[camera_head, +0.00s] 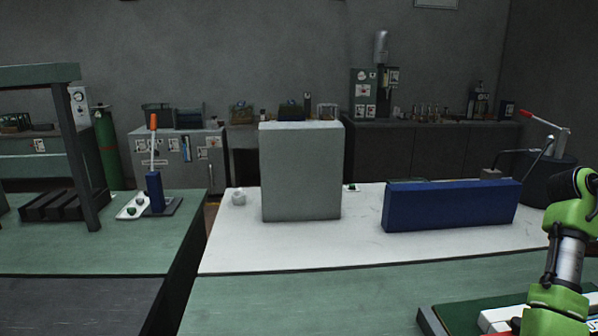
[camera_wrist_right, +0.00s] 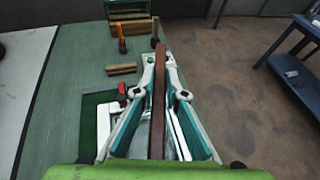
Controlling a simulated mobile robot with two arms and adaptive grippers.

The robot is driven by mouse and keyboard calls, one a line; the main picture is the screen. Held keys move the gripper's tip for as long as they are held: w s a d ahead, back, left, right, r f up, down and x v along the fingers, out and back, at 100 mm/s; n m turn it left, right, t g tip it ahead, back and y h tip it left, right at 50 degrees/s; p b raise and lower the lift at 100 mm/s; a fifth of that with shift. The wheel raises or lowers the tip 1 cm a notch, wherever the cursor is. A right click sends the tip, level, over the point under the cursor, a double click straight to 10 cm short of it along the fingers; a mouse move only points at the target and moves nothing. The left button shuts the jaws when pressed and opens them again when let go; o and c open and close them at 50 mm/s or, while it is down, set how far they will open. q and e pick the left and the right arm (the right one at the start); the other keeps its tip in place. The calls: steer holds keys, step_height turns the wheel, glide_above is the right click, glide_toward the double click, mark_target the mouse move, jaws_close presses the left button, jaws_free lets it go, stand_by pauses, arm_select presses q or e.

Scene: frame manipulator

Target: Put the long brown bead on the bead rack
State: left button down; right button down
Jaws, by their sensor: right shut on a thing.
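In the right wrist view, the long brown bead (camera_wrist_right: 158,115) stands out lengthwise between the two fingers of my right gripper (camera_wrist_right: 159,66). The fingers are shut on it from both sides, and its far end reaches beyond the fingertips. A green and wood-coloured rack (camera_wrist_right: 128,27) is at the far end of the green bench, ahead of the gripper; I cannot tell for sure that it is the bead rack. The bead's tip appears just right of the rack in the picture. The head view shows only my right arm at the lower right. My left gripper is not in view.
A white frame part (camera_wrist_right: 104,122) lies on a dark green mat (camera_wrist_right: 90,112) beneath the gripper. A tan strip (camera_wrist_right: 121,69) and an orange-handled tool (camera_wrist_right: 122,38) lie on the bench. A blue table (camera_wrist_right: 300,55) stands right. Head view: grey block (camera_head: 301,170), blue block (camera_head: 450,205).

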steer(key=s+d+r+m+g, duration=0.3)
steer(key=s+d+r, duration=0.6)
steer(key=s, duration=0.3)
steer(key=w+a+f+n+t, duration=0.3)
steer(key=w+a, duration=0.2)
steer(key=a, duration=0.7)
steer(key=w+a+f+n+t, duration=0.25)
steer(key=w+a, duration=0.25)
steer(key=a, duration=0.6)
steer(key=s+a+f+n+t+y, duration=0.1)
steer(key=s+a+f+n+t, duration=0.25)
steer(key=a+f, duration=0.65)
steer(key=s+a+f+n+t+y, duration=0.1)
steer(key=s+a+f+n+t, duration=0.3)
steer(key=a+f, duration=0.6)
steer(key=w+a+f+t, duration=0.1)
steer(key=a+f, duration=0.1)
steer(key=a, duration=1.4)
steer(key=shift+f, duration=0.2)
steer(key=shift+w+y, duration=0.1)
steer(key=shift+y, duration=0.3)
